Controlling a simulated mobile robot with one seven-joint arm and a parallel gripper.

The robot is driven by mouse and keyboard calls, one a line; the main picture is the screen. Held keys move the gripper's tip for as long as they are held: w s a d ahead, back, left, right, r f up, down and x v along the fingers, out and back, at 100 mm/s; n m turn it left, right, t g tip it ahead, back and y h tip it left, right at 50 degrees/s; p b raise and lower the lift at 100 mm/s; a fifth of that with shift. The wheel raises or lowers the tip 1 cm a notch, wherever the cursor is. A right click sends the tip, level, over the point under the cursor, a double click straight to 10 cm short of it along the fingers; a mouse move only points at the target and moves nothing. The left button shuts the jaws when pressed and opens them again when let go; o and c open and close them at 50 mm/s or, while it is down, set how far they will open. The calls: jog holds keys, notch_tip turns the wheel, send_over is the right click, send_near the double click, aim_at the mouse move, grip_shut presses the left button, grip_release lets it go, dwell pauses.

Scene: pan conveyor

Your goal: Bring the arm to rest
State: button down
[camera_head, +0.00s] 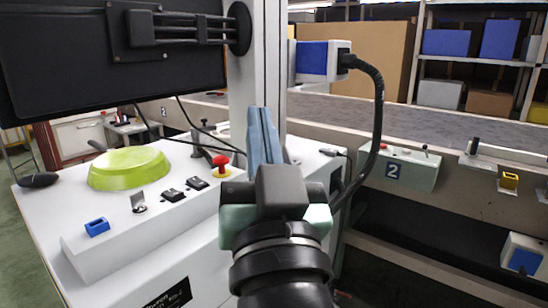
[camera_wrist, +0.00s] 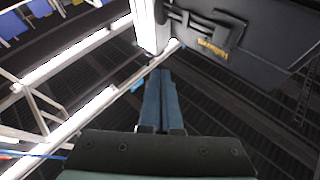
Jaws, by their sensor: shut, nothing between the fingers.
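My gripper (camera_head: 263,136) is in the middle of the head view, with its blue-grey fingers pointing up. The fingers lie together with nothing between them. The gripper stands in front of the white control console (camera_head: 120,270) and the grey post. In the wrist view the shut fingers (camera_wrist: 160,100) point up toward the ceiling, with open space around their tips.
A black monitor (camera_head: 60,60) hangs at upper left. A green bowl-like object (camera_head: 130,168), a red button (camera_head: 221,162) and switches sit on the console. A blue-and-white box (camera_head: 318,61) with a black cable (camera_head: 378,120) is right of the post. A grey conveyor (camera_head: 450,125) runs behind.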

jog(key=s+d+r+t+h+p, duration=0.1)
jog(key=s+r+t+h+p, duration=0.1)
jog(key=s+r, duration=0.45)
jog(key=s+r+t+h+p, duration=0.1)
jog(key=s+r+t+p, duration=0.15)
jog(key=r, duration=0.75)
notch_tip(320, 180, up, 34)
jog(key=p, duration=3.4)
jog(key=shift+d+f, duration=0.15)
jog(key=shift+f, duration=0.05)
jog(key=shift+w, duration=0.1)
